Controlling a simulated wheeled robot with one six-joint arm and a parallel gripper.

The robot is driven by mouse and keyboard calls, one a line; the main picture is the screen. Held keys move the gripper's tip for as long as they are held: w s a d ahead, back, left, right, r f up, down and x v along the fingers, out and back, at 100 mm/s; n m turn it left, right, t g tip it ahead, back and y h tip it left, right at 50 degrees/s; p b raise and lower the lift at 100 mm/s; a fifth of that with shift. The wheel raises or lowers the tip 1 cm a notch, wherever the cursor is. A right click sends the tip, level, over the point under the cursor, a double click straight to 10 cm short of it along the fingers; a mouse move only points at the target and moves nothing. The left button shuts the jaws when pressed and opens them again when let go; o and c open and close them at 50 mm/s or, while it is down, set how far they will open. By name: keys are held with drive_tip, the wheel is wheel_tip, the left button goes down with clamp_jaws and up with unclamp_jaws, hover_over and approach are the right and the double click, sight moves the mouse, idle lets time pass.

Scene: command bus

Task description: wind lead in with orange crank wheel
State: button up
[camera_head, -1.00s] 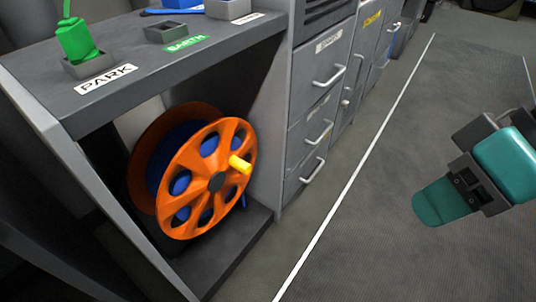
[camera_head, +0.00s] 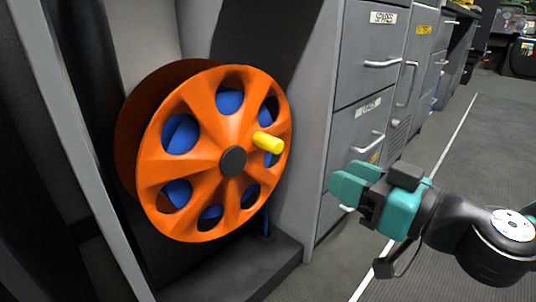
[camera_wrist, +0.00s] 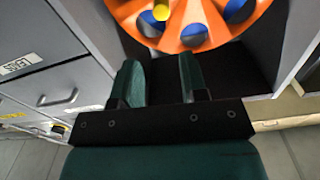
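The orange crank wheel (camera_head: 205,135) stands upright inside an open grey bay, with a dark hub and round holes. Its yellow handle (camera_head: 268,142) sticks out on the right side of the face; it also shows at the top of the wrist view (camera_wrist: 161,12). The blue lead (camera_head: 181,134) shows through the holes, and a short length hangs below the wheel at right. My gripper (camera_head: 350,183) is right of the handle and a little lower, apart from it. In the wrist view its two teal fingers (camera_wrist: 161,78) are spread with nothing between them.
The bay's grey right wall (camera_head: 312,130) stands just right of the wheel. Grey drawers with handles (camera_head: 366,142) are behind my gripper. The bay's dark floor ledge (camera_head: 262,268) lies below the wheel. Open floor (camera_head: 455,180) is at right.

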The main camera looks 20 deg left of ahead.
drive_tip(key=p, duration=0.8)
approach(279, 147)
drive_tip(key=x, duration=1.2)
drive_tip(key=shift+w+a, duration=0.15)
drive_tip(key=shift+a, duration=0.2)
clamp_jaws()
drive_tip(key=shift+p, duration=0.3)
